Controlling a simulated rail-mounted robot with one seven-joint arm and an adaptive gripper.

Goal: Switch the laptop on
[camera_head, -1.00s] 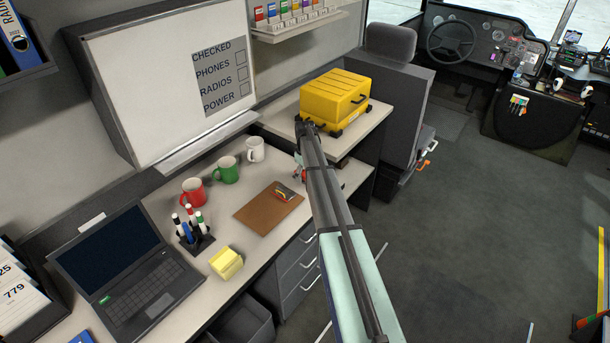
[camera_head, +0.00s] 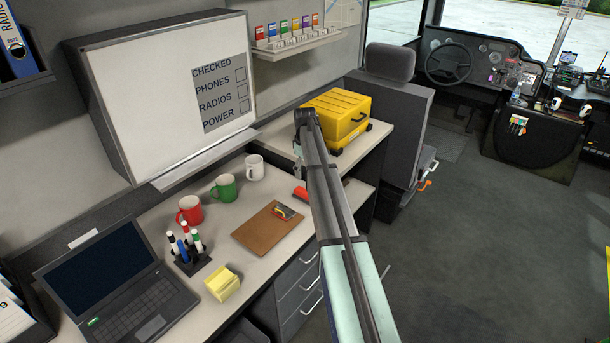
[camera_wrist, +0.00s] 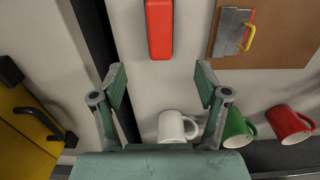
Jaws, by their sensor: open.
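The laptop (camera_head: 112,285) stands open on the desk at the lower left of the head view. My gripper (camera_wrist: 160,80) is open and empty in the wrist view. It is above the far end of the desk, well to the right of the laptop, which is outside the wrist view. A red box-like object (camera_wrist: 159,28) lies on the desk ahead of the fingers. In the head view my arm hides most of the gripper.
White (camera_head: 254,167), green (camera_head: 225,187) and red (camera_head: 190,211) mugs line the desk's back. A pen holder (camera_head: 192,260), yellow notes (camera_head: 222,283) and a clipboard (camera_head: 262,232) lie between laptop and arm. A yellow case (camera_head: 338,118) stands beyond. A whiteboard (camera_head: 150,75) overhangs the back.

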